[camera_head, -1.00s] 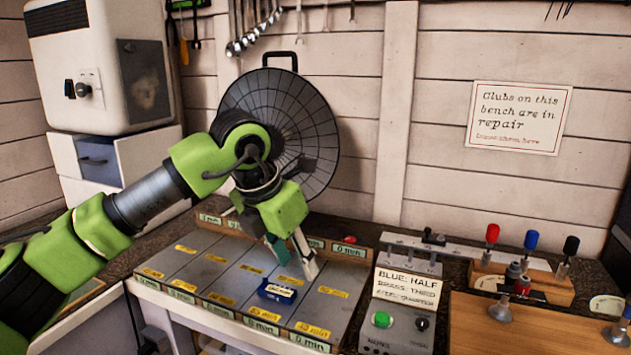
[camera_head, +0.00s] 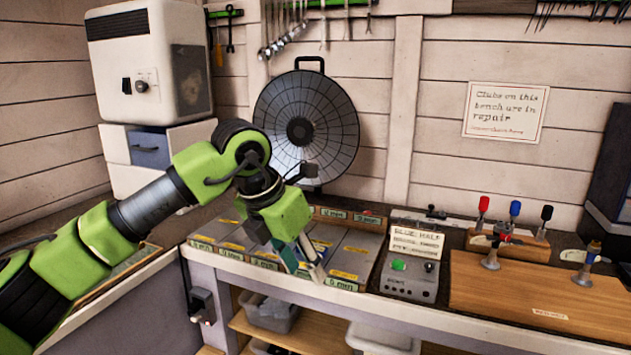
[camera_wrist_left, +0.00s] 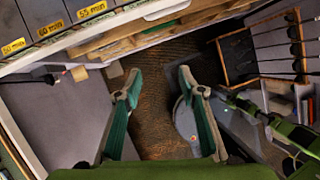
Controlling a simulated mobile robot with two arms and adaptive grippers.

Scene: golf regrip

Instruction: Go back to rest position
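My left gripper (camera_head: 305,262) is in front of the workbench's grey labelled lanes in the head view. In the left wrist view its two green-padded fingers (camera_wrist_left: 160,95) stand wide apart with only the floor between them, so it is open and empty. The grey lanes (camera_head: 345,262) carry yellow minute labels and are partly hidden behind the gripper.
A control box with a green button (camera_head: 398,265) stands right of the lanes. A wooden board (camera_head: 540,295) and red, blue and black-topped handles (camera_head: 515,208) lie further right. A round black fan (camera_head: 335,110) stands at the wall. A club rack (camera_wrist_left: 235,60) shows in the wrist view.

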